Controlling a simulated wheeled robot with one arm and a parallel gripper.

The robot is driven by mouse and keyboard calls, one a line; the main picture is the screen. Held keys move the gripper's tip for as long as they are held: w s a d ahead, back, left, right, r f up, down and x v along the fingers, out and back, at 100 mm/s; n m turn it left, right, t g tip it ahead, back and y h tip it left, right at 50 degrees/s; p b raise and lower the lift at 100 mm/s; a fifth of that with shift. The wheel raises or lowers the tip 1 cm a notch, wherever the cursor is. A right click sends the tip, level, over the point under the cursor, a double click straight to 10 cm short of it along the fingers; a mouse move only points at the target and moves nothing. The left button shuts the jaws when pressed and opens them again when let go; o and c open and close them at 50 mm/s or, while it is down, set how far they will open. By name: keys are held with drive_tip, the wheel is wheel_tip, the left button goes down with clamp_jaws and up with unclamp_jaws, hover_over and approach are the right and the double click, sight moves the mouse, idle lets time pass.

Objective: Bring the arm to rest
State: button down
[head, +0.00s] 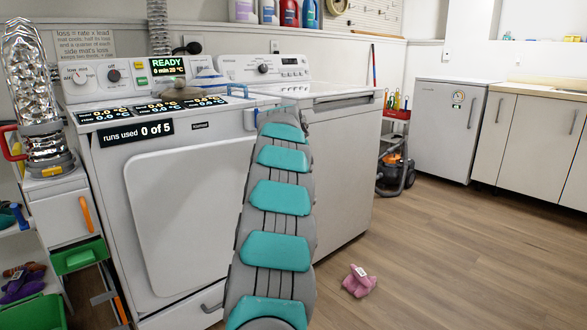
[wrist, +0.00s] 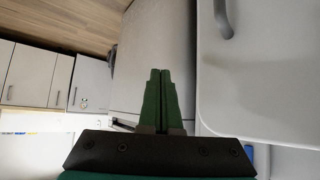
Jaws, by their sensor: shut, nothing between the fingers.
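My gripper (wrist: 160,74) shows in the wrist view with its two green fingers side by side and shut, nothing between them. The fingers point toward pale appliance fronts, and I see no contact with them. In the head view my teal and grey arm rises from the bottom centre in front of the white machines. Its far end is near the front top edge of the left machine, and I cannot make out the gripper there.
The left machine (head: 190,205) has a READY display; a second white machine (head: 345,170) stands beside it. A pink toy-like item (head: 359,281) lies on the floor. A vacuum-like machine (head: 396,172) and a small fridge (head: 444,125) stand further back. The wooden floor (head: 455,265) at right is clear.

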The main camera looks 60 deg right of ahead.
drive_tip(key=shift+s+a+r, duration=0.35)
drive_tip(key=shift+s+r, duration=0.3)
drive_tip(key=shift+s+a+r, duration=0.3)
drive_tip(key=shift+s+r, duration=0.3)
drive_tip(key=shift+r, duration=0.05)
